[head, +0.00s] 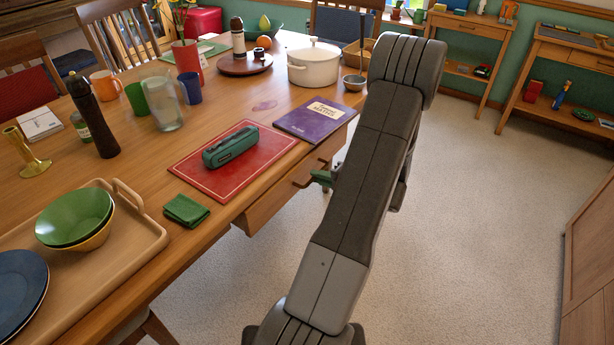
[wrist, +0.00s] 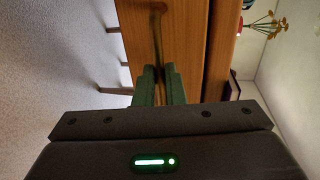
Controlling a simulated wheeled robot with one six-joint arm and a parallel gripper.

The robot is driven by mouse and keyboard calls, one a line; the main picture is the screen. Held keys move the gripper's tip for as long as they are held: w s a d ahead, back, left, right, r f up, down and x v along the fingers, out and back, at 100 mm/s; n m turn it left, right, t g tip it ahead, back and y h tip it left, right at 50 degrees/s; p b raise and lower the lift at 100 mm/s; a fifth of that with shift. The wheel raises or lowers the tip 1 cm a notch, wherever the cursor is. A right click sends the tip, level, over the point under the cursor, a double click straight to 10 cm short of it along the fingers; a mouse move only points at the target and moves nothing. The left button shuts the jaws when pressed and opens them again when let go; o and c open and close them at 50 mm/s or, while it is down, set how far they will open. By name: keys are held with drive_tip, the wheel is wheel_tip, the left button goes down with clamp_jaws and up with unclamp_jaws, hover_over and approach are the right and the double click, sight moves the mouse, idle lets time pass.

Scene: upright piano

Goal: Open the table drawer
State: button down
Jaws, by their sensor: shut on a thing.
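The wooden table (head: 215,218) has a drawer (head: 268,207) under its front edge. The drawer front looks about level with the table edge; I see no clear gap. A dark curved handle (head: 303,182) sits on the drawer front. My gripper (head: 322,178) is at the handle, partly hidden behind my arm. In the wrist view, the green fingers of my gripper (wrist: 159,82) are shut on the handle (wrist: 157,38), which runs along the brown drawer front (wrist: 182,45). The exact contact between fingers and handle is dark.
A red mat (head: 215,185) with a teal case (head: 231,146), a purple book (head: 311,120) and a green cloth (head: 186,210) lie near the table edge above the drawer. The carpet (head: 470,220) right of the table is clear. A wooden cabinet (head: 590,255) stands at far right.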

drive_tip(key=f+b+v, duration=0.2)
drive_tip(key=v, duration=0.8)
drive_tip(key=f+b+v, duration=0.2)
drive_tip(key=v, duration=0.8)
drive_tip(key=shift+s+d, duration=0.45)
drive_tip(key=shift+d, duration=0.1)
drive_tip(key=shift+f, duration=0.15)
drive_tip(key=c, duration=1.5)
unclamp_jaws()
drive_tip(key=p+v, duration=0.1)
drive_tip(key=v, duration=1.2)
drive_tip(key=shift+s+d+p, duration=0.2)
drive_tip(key=shift+d+p, duration=0.1)
drive_tip(key=shift+p, duration=0.1)
drive_tip(key=b+x, duration=0.2)
drive_tip(key=x, duration=1.2)
